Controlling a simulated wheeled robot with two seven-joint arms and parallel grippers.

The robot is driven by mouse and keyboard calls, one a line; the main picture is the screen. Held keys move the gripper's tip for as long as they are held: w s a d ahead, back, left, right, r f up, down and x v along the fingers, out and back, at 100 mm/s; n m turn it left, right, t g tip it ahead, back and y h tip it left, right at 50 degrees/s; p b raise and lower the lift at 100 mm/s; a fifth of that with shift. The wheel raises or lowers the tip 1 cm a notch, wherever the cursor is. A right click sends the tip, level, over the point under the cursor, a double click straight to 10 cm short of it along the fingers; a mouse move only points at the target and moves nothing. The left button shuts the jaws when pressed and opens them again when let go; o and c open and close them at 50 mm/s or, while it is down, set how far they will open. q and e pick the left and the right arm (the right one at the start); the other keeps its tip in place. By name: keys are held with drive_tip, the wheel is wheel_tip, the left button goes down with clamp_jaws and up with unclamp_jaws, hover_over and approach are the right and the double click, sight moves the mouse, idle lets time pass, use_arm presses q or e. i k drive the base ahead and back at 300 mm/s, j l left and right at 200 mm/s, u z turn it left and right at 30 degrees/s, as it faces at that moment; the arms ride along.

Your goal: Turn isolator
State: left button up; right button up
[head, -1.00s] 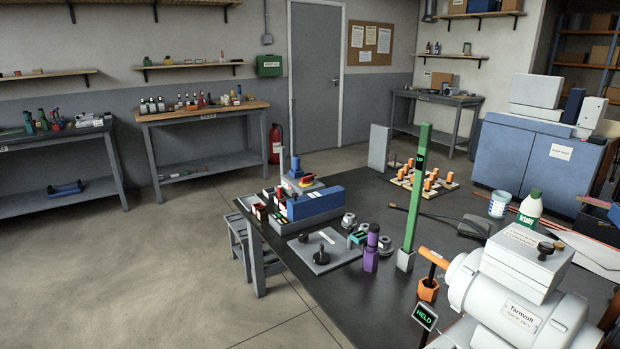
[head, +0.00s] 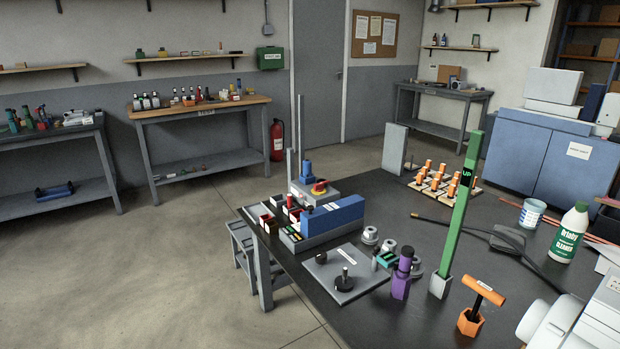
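A red rotary switch on a yellow base (head: 320,187), which looks like the isolator, sits on a grey box (head: 316,196) at the far left part of the dark bench. A blue knob or post (head: 306,171) stands just behind it. The switch is small here, and I cannot read its setting. A long blue block (head: 332,216) stands in front of it and hides part of the box.
A green post marked UP (head: 465,200), a purple bottle-like item (head: 402,276) and an orange T-handle (head: 482,292) stand on the bench (head: 400,325). A grey plate with a black knob (head: 344,280) lies near the left edge.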

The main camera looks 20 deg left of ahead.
sight(319, 187)
drive_tip(key=i+j, duration=0.3)
drive_tip(key=j, duration=0.2)
drive_tip(key=i+j, duration=0.3)
drive_tip(key=j, duration=0.15)
drive_tip(key=i+j, duration=0.3)
drive_tip(key=j, duration=0.2)
drive_tip(key=i+j, duration=0.25)
drive_tip(key=j, duration=0.2)
